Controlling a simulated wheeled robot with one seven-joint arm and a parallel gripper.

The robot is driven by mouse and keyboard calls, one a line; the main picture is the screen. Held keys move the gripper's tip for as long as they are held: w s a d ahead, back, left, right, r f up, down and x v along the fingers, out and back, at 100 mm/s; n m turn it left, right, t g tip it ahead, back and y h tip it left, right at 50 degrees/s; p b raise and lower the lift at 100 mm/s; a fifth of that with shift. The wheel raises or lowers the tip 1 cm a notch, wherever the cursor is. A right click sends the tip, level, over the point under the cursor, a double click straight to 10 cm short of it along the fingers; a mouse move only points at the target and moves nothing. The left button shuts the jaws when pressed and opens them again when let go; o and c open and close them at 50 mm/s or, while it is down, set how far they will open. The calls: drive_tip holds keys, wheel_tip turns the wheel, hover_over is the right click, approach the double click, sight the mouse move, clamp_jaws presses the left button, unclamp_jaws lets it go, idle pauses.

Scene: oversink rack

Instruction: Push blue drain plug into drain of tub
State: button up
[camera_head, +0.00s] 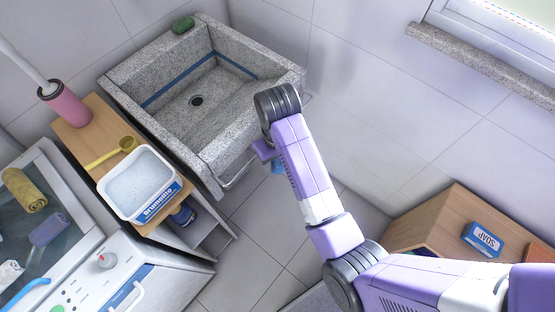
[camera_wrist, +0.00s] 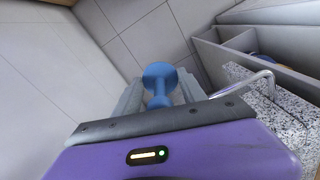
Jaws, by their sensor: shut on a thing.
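The blue drain plug (camera_wrist: 158,76) is in my gripper (camera_wrist: 160,100), between its two grey fingers, in the wrist view. In the head view a small blue part of the plug (camera_head: 278,167) shows just beside my gripper (camera_head: 266,152), which is mostly hidden by my wrist. My gripper is shut on the plug and holds it in the air outside the tub's front right side. The tub (camera_head: 228,160) is speckled grey stone with a blue stripe inside. Its dark round drain (camera_head: 196,101) is open to view in the tub floor.
A metal bar (camera_head: 240,170) runs along the tub's front. A wooden shelf with a white basin (camera_head: 140,207) stands left of it. A cabinet with a soap box (camera_head: 483,239) stands at right.

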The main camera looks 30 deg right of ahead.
drive_tip(key=r+p, duration=0.6)
drive_tip(key=r, duration=0.1)
drive_tip(key=d+r+p, duration=0.1)
drive_tip(key=r+p, duration=0.2)
drive_tip(key=shift+w+r, duration=0.25)
drive_tip(key=shift+r, duration=0.05)
drive_tip(key=shift+w+f, duration=0.1)
drive_tip(key=shift+w, duration=0.05)
drive_tip(key=shift+f, duration=0.1)
